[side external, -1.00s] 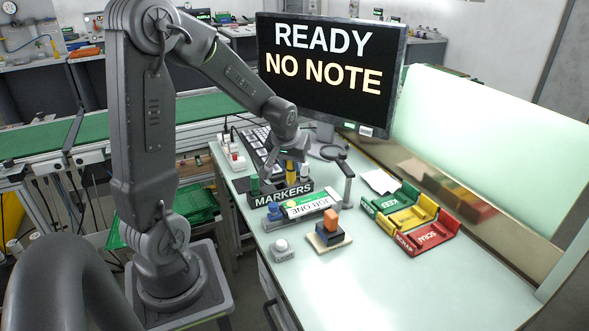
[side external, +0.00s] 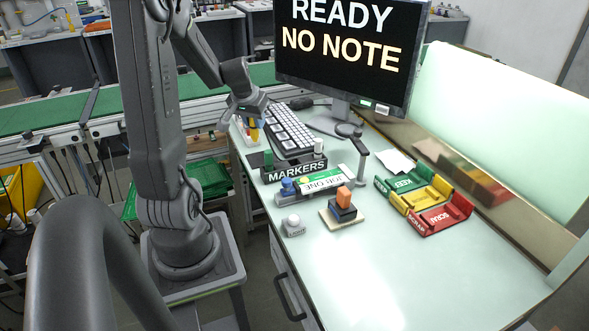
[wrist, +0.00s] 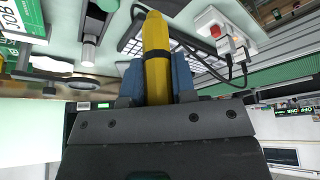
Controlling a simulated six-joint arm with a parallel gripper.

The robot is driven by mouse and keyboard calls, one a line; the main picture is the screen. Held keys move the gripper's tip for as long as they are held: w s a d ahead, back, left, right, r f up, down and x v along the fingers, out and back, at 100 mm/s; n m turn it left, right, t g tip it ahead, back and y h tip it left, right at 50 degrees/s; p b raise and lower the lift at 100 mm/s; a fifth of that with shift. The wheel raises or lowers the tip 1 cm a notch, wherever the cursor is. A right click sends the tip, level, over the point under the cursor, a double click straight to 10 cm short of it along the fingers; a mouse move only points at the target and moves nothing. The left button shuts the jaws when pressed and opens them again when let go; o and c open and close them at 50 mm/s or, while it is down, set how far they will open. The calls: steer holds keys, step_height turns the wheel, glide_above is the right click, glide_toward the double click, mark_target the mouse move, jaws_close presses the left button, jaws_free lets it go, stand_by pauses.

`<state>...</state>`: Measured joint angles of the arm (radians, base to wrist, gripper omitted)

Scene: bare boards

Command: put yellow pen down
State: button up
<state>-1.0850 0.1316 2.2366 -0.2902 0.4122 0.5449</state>
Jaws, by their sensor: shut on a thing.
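The yellow pen (wrist: 157,58) is held between the blue fingers of my gripper (wrist: 157,82) in the wrist view, its rounded end pointing away from the wrist. In the side view my gripper (side external: 252,118) is shut on the yellow pen (side external: 254,133), left of the keyboard near the desk's left edge. The black MARKERS holder (side external: 294,172) stands in front of the keyboard, to the right of and below my gripper. The pen appears raised and apart from the holder.
The keyboard (side external: 285,134) and monitor (side external: 350,50) stand behind the holder. A white socket block (wrist: 225,28) lies near the pen. A JOB ONE stand (side external: 320,183), an orange-topped stamp (side external: 343,200) and green, yellow and red trays (side external: 440,218) stand farther right.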

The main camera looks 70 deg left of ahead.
glide_above(297, 159)
steer(key=s+d, duration=0.1)
step_height(297, 159, down, 7)
steer(key=shift+f, duration=1.95)
steer(key=shift+f, duration=0.1)
steer(key=o, duration=0.9)
